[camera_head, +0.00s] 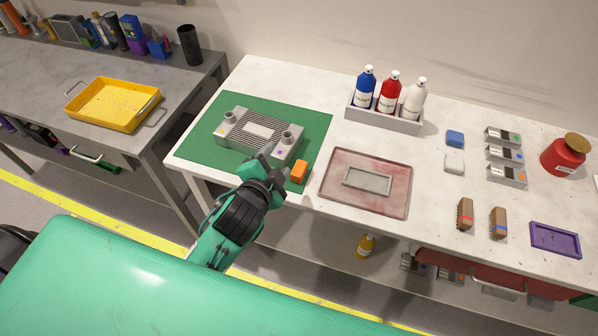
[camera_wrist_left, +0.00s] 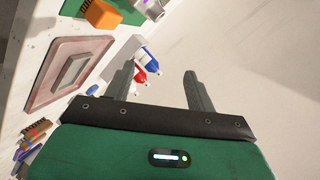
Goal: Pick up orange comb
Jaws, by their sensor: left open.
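The orange comb (camera_head: 298,172) is a small orange block at the right front edge of the green mat (camera_head: 222,107), beside the grey ribbed jig (camera_head: 237,144). It also shows at the top left of the left wrist view (camera_wrist_left: 103,13), outside the fingers. My left gripper (camera_head: 268,159) is over the table's front edge, just left of the comb and close to the jig's front right corner. Its fingers (camera_wrist_left: 160,85) are spread apart with nothing between them. My right gripper is not in view.
A red tray (camera_head: 338,194) with a grey plate lies right of the comb. A bottle rack (camera_head: 392,121) holds blue, red and white bottles behind it. Two brushes (camera_head: 465,214) and a purple tray (camera_head: 556,239) lie farther right. The table between the mat and rack is clear.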

